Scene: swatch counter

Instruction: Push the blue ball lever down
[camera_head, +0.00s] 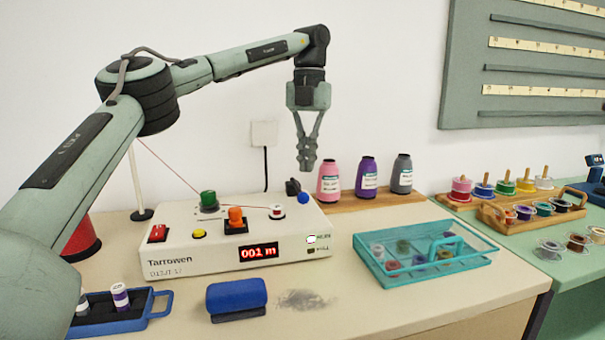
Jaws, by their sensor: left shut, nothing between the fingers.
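The blue ball (303,198) sits at the right end of the white Tarrowen machine (205,262), low beside a small black part (293,187). How far the lever is tilted is too small to tell. My left gripper (307,168) hangs above the machine's right end, fingers pointing down and shut, with nothing between them. It appears apart from the ball, above it in the picture. My right gripper is not in view.
Pink (329,182), purple (366,178) and grey (401,175) thread cones stand behind. A teal tray (425,262) lies right.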

